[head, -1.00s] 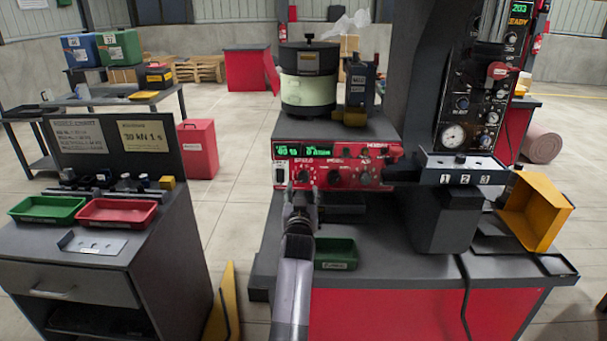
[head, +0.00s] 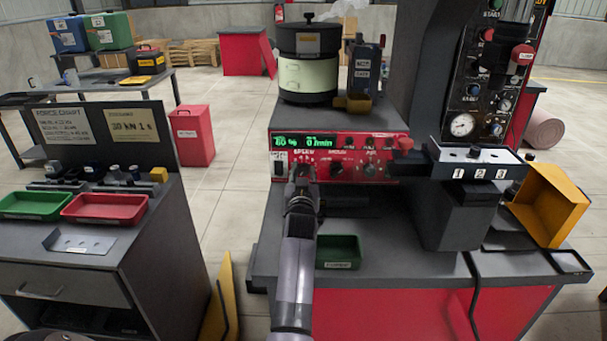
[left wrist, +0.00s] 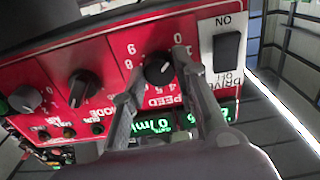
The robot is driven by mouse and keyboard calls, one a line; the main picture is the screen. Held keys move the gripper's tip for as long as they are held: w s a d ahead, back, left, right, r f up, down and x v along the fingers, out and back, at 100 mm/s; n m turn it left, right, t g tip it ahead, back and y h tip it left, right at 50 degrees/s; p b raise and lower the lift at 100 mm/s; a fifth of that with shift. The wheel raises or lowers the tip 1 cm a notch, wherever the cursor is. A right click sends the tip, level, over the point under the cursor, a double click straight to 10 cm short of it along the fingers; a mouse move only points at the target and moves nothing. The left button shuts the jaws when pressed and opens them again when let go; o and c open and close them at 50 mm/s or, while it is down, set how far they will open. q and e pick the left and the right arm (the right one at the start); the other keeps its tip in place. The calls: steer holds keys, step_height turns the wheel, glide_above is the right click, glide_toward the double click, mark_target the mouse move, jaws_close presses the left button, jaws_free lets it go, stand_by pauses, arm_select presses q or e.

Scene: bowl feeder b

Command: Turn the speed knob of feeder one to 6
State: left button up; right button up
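The red feeder panel (head: 340,157) stands on the bench under the bowl. Its speed knob (left wrist: 159,69) is round and black with a pale mark, and sits beside the drive switch (left wrist: 227,56). In the left wrist view the panel appears upside down. My left gripper (left wrist: 162,66) has its fingertips on either side of the speed knob and looks shut on it. In the head view my left gripper (head: 302,180) covers most of that knob. The green display (head: 305,142) seems to read 60 %. My right gripper is not in view.
A green bin (head: 338,251) sits on the bench below the panel. The bowl feeder (head: 306,75) is above it. The press with its numbered block (head: 475,164) stands close on the right. A cabinet with green and red trays (head: 110,207) is at left.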

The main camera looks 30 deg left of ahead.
arm_select(q)
steer(key=c, duration=0.5)
jaws_close()
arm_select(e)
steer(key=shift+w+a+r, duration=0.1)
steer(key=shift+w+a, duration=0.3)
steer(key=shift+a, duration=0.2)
